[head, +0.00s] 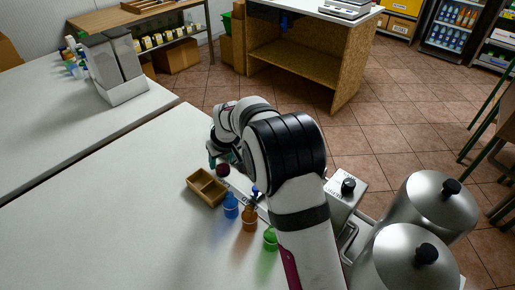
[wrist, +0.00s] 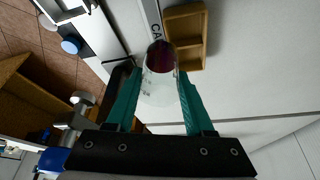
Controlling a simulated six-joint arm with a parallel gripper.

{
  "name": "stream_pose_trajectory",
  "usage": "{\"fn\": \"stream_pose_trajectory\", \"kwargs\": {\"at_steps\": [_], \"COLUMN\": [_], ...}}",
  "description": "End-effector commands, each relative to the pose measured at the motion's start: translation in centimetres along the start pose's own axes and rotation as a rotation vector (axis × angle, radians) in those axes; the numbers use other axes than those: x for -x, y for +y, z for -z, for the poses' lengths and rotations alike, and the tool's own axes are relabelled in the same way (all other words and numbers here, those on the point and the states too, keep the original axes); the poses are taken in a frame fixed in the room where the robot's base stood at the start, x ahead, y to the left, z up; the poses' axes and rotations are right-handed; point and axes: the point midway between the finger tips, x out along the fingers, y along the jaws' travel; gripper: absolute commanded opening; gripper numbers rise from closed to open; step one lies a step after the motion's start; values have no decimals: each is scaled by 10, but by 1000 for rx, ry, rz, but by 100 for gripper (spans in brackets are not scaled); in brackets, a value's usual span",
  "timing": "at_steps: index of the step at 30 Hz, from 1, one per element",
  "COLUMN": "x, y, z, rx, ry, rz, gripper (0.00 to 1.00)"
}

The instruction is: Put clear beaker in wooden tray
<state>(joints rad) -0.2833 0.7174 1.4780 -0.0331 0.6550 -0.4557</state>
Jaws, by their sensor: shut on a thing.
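My gripper (wrist: 161,74) has teal fingers on either side of the clear beaker (wrist: 159,92) and is shut on it. Dark red shows at the beaker's far end in the wrist view. In the head view, the dark red part of the beaker (head: 222,170) shows below my gripper (head: 223,158), close to the tray's upper right side. The wooden tray (head: 204,190) lies on the white table and looks empty, with a divider inside. In the wrist view the tray (wrist: 186,36) is just beyond and right of the beaker. My arm hides part of the area beside it.
Blue (head: 231,207), orange (head: 249,220) and green (head: 270,239) vessels stand in a row right of the tray. A boxy device with a black knob (head: 347,187) and two large metal pots (head: 437,205) are farther right. The table left of the tray is clear.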

Motion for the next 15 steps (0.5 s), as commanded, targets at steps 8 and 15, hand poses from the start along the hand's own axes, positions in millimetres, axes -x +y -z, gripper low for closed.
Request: {"fn": "stream_pose_trajectory", "kwargs": {"at_steps": [8,15], "x": [-16,-49], "y": [-42,-41], "z": [-3,-16], "rx": [101,99], "ry": [0,-1], "rz": [41,40], "gripper": [0,0]}}
